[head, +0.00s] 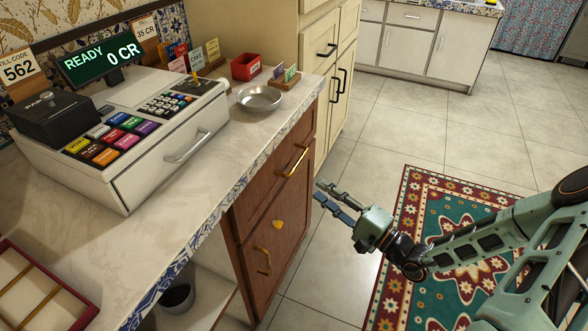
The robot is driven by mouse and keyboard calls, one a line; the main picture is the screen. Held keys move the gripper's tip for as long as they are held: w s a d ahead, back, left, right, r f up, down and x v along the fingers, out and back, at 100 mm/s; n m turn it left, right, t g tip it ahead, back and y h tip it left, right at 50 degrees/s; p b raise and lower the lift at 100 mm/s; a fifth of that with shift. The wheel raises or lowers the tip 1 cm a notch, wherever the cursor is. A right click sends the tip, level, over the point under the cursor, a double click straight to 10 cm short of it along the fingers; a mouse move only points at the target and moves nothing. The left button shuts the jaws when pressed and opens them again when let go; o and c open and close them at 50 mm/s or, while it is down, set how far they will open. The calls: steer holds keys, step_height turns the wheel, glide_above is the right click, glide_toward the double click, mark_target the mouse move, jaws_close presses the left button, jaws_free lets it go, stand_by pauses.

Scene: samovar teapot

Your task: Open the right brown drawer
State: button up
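A brown wooden cabinet front (248,222) stands under the counter. Its upper drawer (270,184) has a long gold bar handle (293,160) and looks shut. Below it is another brown front (280,250) with a smaller gold handle (263,262) and a yellow heart-shaped mark (278,224). My gripper (320,190) is to the right of the cabinet, over the tiled floor. Its two fingers are apart and point left toward the brown fronts. It appears empty and clear of the handles.
The counter (165,229) above holds a cash register (130,135), a metal bowl (260,98) and a red box (246,66). A cream cabinet (340,68) stands behind. The open tiled floor (335,240) and a patterned rug (420,215) lie to the right.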

mark_target(298, 162)
steer(key=shift+m+t, duration=0.3)
steer(key=shift+t, duration=0.5)
steer(key=x, duration=0.3)
steer(key=b+x, duration=0.1)
steer(key=x, duration=0.3)
steer(key=r+b+x, duration=0.1)
steer(key=x, duration=0.3)
steer(key=shift+w+d, duration=0.2)
steer(key=shift+w, duration=0.3)
jaws_close()
